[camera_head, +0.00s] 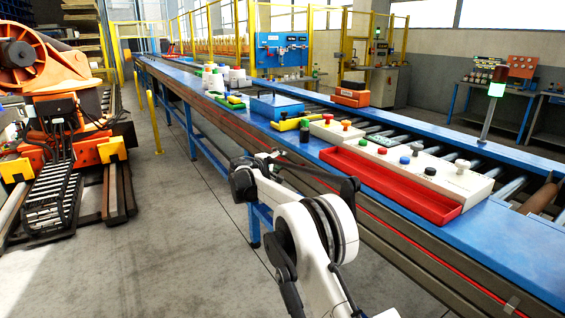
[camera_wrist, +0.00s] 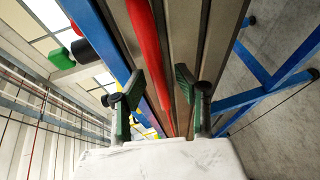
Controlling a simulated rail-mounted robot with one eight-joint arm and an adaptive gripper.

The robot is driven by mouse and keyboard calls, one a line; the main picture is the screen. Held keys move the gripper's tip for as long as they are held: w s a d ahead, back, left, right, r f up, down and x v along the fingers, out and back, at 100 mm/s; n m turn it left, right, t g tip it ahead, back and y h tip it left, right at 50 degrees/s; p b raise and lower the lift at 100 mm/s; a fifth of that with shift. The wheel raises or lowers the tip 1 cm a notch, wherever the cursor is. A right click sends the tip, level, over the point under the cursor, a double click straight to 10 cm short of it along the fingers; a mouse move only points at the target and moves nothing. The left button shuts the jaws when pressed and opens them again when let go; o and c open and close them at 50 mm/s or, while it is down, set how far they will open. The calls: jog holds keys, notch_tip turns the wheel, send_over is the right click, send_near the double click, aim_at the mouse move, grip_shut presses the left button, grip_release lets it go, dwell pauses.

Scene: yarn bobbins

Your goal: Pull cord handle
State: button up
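A thin red cord (camera_head: 440,258) runs along the dark side of the conveyor in the head view. In the wrist view a long red strip (camera_wrist: 148,48), wide at the top and narrowing downward, lies along the grey side rails; I cannot tell which part of it is a handle. My gripper (camera_wrist: 160,98) is open, its two dark green fingers apart with the red strip passing between them in the picture. I see no contact. In the head view my arm hides part of the conveyor side, and the fingertips are not clear.
The blue conveyor edge (camera_head: 420,225) carries a red tray (camera_head: 385,182), a white box with coloured knobs (camera_head: 455,184), a blue box (camera_head: 276,107) and several bobbins. Blue legs (camera_wrist: 265,75) stand below the conveyor. The grey floor (camera_head: 190,215) at left is clear; an orange robot (camera_head: 60,95) stands beyond.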

jog(key=shift+w+d, duration=0.15)
jog(key=shift+w, duration=0.1)
grip_shut()
dwell(0.3)
